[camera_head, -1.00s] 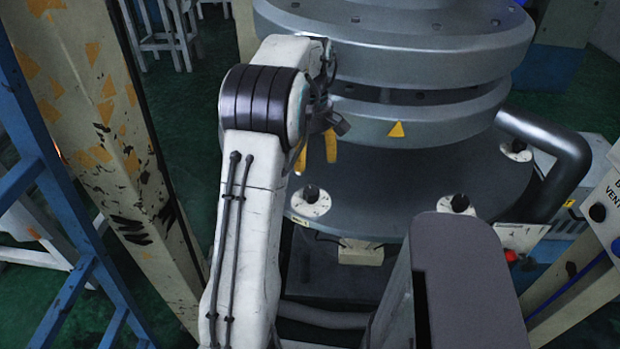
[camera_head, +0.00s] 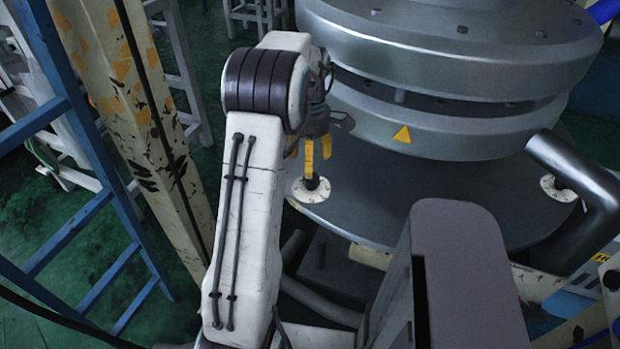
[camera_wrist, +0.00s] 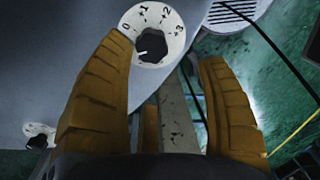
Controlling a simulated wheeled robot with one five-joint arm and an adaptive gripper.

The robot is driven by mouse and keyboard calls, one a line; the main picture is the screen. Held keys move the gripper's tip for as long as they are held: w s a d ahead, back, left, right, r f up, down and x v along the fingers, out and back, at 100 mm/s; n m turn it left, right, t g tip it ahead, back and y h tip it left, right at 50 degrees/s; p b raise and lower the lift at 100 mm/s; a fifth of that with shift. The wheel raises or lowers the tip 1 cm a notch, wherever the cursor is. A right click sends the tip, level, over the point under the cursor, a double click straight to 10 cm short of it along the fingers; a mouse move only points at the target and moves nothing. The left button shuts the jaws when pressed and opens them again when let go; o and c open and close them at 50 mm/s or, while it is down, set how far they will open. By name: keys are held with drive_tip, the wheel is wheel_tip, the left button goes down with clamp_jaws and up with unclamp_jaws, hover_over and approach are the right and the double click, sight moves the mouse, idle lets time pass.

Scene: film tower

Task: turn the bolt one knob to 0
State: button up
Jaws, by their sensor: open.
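A black knob (camera_wrist: 152,45) on a round white dial (camera_wrist: 172,53) sits at top centre in the wrist view. The dial reads 0, +1, +2, +3. The knob's white mark points left and slightly down, below the 0. No bolt name is readable. My gripper (camera_wrist: 165,50) is open. Its left yellow finger overlaps the dial's left edge in the picture; the right finger is well clear to the right. In the head view a dial knob (camera_head: 311,183) stands on the grey flange just below my yellow fingers (camera_head: 318,152). I cannot tell whether they touch.
Another dial knob (camera_wrist: 38,140) shows at lower left in the wrist view. A dial (camera_head: 558,188) is partly behind a thick pipe (camera_head: 580,175). The grey ringed tower (camera_head: 460,60) rises close behind my gripper. A worn beam (camera_head: 135,120) and blue frame (camera_head: 80,150) stand left.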

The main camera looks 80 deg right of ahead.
sight(311, 181)
drive_tip(key=shift+w+d+n, duration=0.1)
drive_tip(key=shift+d+n, duration=0.25)
drive_tip(key=shift+n, duration=0.65)
drive_tip(key=shift+f+n, duration=0.15)
drive_tip(key=shift+n, duration=0.15)
wheel_tip(311, 181, down, 7)
drive_tip(key=p, duration=0.6)
drive_tip(key=shift+a, duration=0.1)
drive_tip(key=shift+c, duration=0.4)
drive_tip(key=c, duration=1.1)
